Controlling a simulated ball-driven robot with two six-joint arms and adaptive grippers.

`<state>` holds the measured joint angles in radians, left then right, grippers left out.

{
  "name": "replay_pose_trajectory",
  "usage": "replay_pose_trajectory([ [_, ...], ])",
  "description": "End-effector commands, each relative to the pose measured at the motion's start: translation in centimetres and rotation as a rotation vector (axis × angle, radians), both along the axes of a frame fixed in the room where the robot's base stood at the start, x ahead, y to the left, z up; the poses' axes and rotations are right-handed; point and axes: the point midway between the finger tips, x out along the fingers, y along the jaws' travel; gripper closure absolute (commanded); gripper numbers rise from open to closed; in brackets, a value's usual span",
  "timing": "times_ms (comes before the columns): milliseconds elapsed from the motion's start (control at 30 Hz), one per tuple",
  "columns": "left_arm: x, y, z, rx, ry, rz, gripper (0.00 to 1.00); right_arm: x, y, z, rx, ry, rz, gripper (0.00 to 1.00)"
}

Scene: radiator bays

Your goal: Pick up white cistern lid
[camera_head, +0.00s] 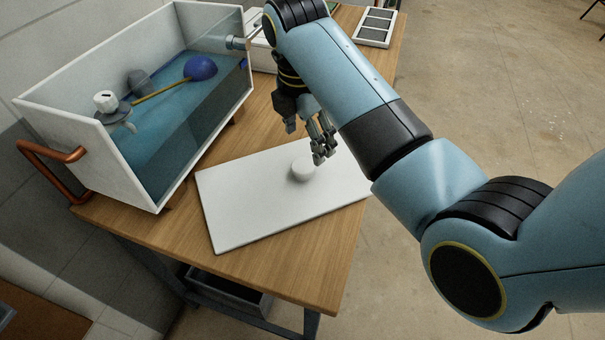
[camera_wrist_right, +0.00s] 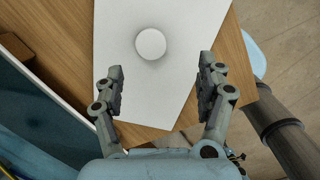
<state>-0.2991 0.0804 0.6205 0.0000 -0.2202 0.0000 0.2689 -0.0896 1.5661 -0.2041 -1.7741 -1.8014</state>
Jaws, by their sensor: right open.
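The white cistern lid (camera_head: 250,207) is a flat white slab lying on the wooden bench, with a round white knob (camera_head: 302,169) on its top. My right gripper (camera_head: 306,138) is open and empty above the lid, close behind the knob in the head view. In the right wrist view the lid (camera_wrist_right: 190,35) runs up and out of the picture. The knob (camera_wrist_right: 151,44) is ahead of the two spread fingers (camera_wrist_right: 160,88), roughly between their lines and a little left of centre. My left gripper is in neither view.
An open white cistern (camera_head: 140,182) with a clear front, water, a blue float (camera_head: 201,68) and a white valve cap stands left of the lid. A copper pipe (camera_head: 52,165) is at its left end. A tray (camera_head: 376,27) lies at the bench's far end. Bare wood (camera_head: 283,272) shows in front.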

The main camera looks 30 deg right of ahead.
Motion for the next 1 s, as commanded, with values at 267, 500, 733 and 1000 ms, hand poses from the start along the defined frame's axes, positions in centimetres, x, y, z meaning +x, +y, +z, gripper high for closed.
replay_pose_trajectory([
  [267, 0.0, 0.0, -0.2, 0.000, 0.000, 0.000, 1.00, 1.4, 0.4, -1.6, -0.009, 0.037, 0.133, 0.27],
  [500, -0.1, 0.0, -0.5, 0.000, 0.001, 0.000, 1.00, 1.6, 0.1, -4.8, -0.009, 0.033, 0.131, 0.27],
  [733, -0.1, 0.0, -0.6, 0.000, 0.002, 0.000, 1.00, 1.8, -0.1, -7.5, -0.008, 0.035, 0.130, 0.27],
  [1000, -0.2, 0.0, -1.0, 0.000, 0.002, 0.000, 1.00, 2.0, -0.4, -10.2, -0.008, 0.032, 0.129, 0.27],
])
